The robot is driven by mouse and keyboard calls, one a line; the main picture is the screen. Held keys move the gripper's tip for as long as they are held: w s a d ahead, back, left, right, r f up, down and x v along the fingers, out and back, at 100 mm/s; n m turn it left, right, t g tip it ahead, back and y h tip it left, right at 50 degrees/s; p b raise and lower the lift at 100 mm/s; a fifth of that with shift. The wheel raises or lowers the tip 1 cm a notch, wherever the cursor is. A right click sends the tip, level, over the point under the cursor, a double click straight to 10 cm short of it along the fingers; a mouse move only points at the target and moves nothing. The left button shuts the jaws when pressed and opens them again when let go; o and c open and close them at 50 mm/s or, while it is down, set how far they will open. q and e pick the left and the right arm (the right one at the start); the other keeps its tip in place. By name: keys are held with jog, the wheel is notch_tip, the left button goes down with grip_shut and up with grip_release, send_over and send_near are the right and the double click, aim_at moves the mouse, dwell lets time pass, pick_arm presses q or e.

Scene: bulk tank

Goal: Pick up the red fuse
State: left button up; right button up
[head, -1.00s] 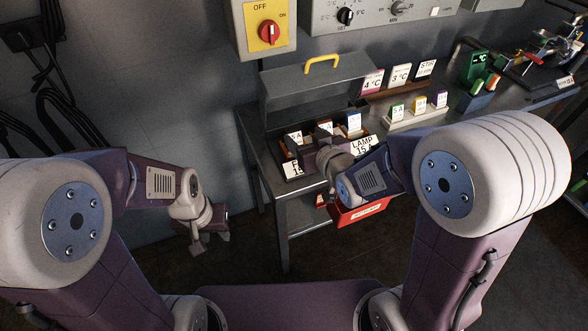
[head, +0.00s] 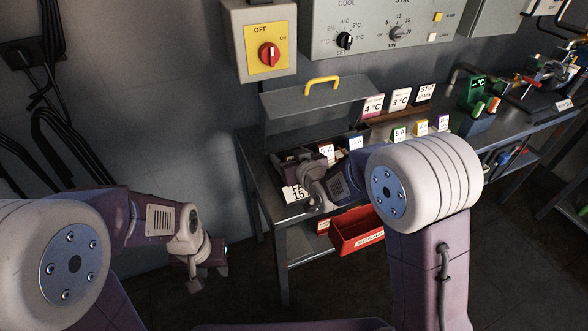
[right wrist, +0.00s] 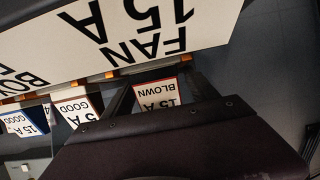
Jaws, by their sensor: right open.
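In the right wrist view a red-edged fuse (right wrist: 158,92) marked BLOWN 15 A shows between the two fingers of my right gripper (right wrist: 160,97). The fingers are open; whether they touch it I cannot tell.
A FAN 15 A label plate (head: 296,192) stands at the box's front. A red bin (head: 357,232) sits below the bench edge. A rack of green, yellow and purple fuses (head: 421,127) stands to the right. A red rotary switch (head: 268,55) is on the wall.

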jog(key=shift+r, duration=0.1)
jog(key=c, duration=1.5)
jog(key=shift+o, duration=0.2)
notch_tip(320, 180, up, 5)
jog(key=shift+d+f+p, duration=0.1)
jog(key=shift+d+p, duration=0.05)
jog(key=shift+p, duration=1.05)
jog(key=s+d+r+p, duration=0.4)
jog(key=s+d+r, duration=0.2)
jog(key=d, duration=0.3)
jog(key=shift+s+d, duration=0.15)
jog(key=shift+d, duration=0.1)
